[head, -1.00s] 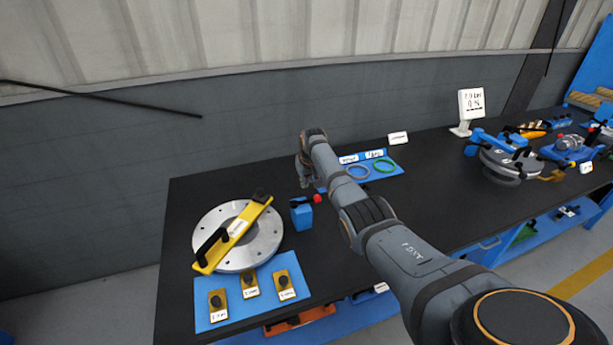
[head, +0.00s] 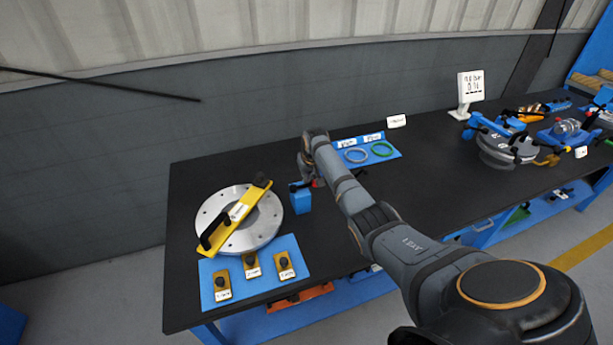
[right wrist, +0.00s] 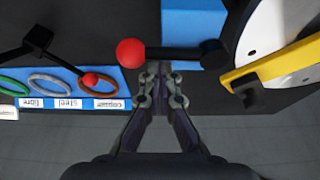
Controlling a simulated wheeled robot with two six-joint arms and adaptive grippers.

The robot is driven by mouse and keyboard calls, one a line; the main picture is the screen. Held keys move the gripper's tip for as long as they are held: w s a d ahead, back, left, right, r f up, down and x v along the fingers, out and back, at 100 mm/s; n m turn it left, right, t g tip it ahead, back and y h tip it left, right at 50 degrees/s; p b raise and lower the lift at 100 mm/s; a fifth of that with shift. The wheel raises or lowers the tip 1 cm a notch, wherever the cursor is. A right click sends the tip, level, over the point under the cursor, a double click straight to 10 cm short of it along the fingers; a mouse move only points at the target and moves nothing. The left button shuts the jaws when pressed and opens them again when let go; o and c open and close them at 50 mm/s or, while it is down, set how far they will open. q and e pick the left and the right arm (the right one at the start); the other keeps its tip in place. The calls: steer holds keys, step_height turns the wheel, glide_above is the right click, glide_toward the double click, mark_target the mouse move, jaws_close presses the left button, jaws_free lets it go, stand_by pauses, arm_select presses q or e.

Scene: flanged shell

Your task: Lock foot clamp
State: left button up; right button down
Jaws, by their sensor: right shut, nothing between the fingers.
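A small blue clamp block (head: 300,198) stands on the black bench just right of the silver flange (head: 213,205). Its black lever (right wrist: 178,53) ends in a red knob (right wrist: 130,52), seen in the right wrist view. The red knob also shows partly in the head view (head: 318,183), beside my gripper. My right gripper (right wrist: 160,72) is shut and empty, its tips close by the lever near the knob. I cannot tell whether they touch. In the head view the right gripper (head: 307,178) hangs just behind the block. My left gripper is not in view.
A yellow bar (head: 236,214) with black handles lies across the flange. A blue mat (head: 238,290) with several yellow pieces lies in front. A blue ring tray (head: 398,154) lies to the right. A second red knob on a black rod (right wrist: 65,62) shows near it in the wrist view.

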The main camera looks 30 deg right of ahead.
steer(key=shift+s+m+p, duration=0.15)
steer(key=shift+m+p, duration=0.25)
steer(key=shift+p, duration=0.05)
